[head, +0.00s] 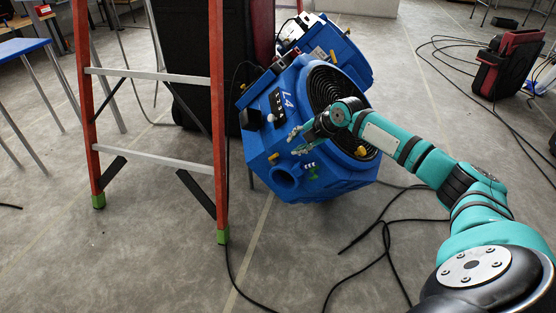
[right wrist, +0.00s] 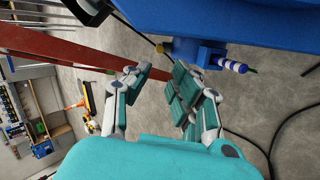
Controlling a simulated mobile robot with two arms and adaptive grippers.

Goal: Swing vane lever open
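A blue drying machine (head: 325,183) marked L4 stands tilted on the floor, with a round dark grille on top. A small handle with green on it (head: 310,167) sticks out of its front; I take it for the vane lever. In the right wrist view a blue and white banded handle with a green tip (right wrist: 232,66) sticks out under the blue body. My right gripper (head: 298,140) is at the machine's front, just above the handle. In the right wrist view its fingers (right wrist: 162,86) are apart with nothing between them, and the handle lies beyond the right finger. My left gripper is not in view.
A red stepladder (head: 219,120) stands left of the machine. A second blue machine (head: 343,50) is behind it. Black cables (head: 385,240) lie on the floor at the right. A red and black unit (head: 505,62) stands far right. Floor at the front left is clear.

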